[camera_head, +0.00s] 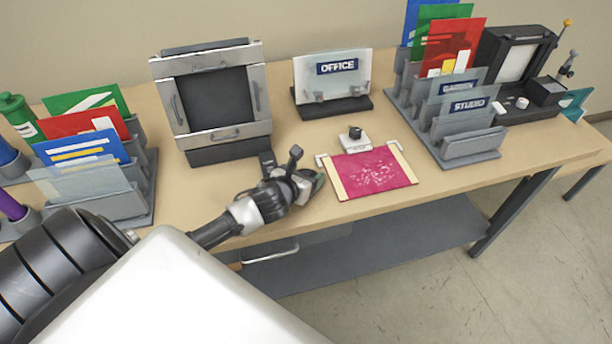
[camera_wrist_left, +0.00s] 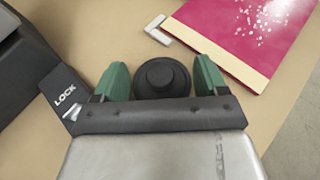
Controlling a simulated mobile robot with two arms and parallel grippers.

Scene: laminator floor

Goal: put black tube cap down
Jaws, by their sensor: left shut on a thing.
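The black tube cap (camera_wrist_left: 161,77) is round, with a raised knob in its middle. In the left wrist view it sits between the two green fingertips of my left gripper (camera_wrist_left: 162,80), which is shut on it. In the head view my left gripper (camera_head: 308,182) is low over the table front, just left of the pink mat, and largely hides the cap. Whether the cap touches the table top is hard to tell. My right gripper is not in view.
The pink board (camera_head: 370,171) with pale edge strips lies to the right. A small white block with a black knob (camera_head: 355,140) stands behind it. A black LOCK tab (camera_wrist_left: 65,95) is close on the left. Bare table (camera_head: 255,235) shows along the front edge.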

